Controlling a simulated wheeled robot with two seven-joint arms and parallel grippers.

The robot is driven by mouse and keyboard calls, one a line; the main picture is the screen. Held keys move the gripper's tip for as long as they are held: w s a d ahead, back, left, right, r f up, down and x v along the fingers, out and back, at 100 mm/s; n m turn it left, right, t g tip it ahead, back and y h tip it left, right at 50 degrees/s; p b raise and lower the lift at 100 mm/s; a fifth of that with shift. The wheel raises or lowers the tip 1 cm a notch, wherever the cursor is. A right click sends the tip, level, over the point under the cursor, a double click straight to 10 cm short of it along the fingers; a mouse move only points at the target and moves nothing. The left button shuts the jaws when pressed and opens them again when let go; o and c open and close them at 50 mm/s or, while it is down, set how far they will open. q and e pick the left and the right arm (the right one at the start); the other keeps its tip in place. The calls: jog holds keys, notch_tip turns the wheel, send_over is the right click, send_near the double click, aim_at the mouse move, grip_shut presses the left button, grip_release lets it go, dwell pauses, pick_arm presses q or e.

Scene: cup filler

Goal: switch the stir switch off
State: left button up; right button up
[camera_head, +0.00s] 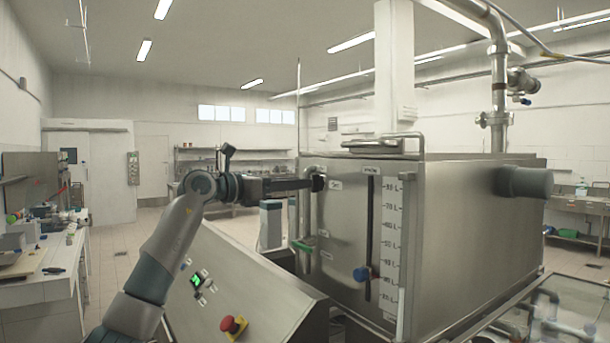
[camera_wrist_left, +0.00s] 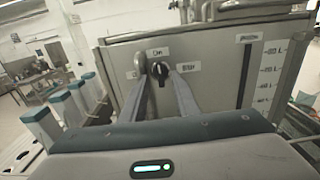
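The stir switch (camera_wrist_left: 160,70) is a black knob on the tank's steel front, with small labels around it. In the head view the switch (camera_head: 319,183) is a dark shape at the end of my left gripper. My left gripper (camera_head: 312,184) reaches horizontally to the panel. In the left wrist view the two fingers of the left gripper (camera_wrist_left: 162,80) stand apart, one on either side of the knob's lower part. I cannot tell whether they touch it. The knob's exact angle is unclear. My right gripper is out of view.
The steel tank (camera_head: 480,230) fills the right. A sloped console (camera_head: 245,285) with a red emergency button (camera_head: 233,325) lies below my left arm. A green-handled valve (camera_head: 302,246) is near the tank's left edge.

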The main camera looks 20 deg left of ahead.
aim_at(315, 184)
pick_arm(q)
jog(key=p+x, duration=0.1)
jog(key=x, duration=0.2)
jog(key=shift+d, duration=0.1)
jog(key=shift+c, duration=0.7)
grip_shut()
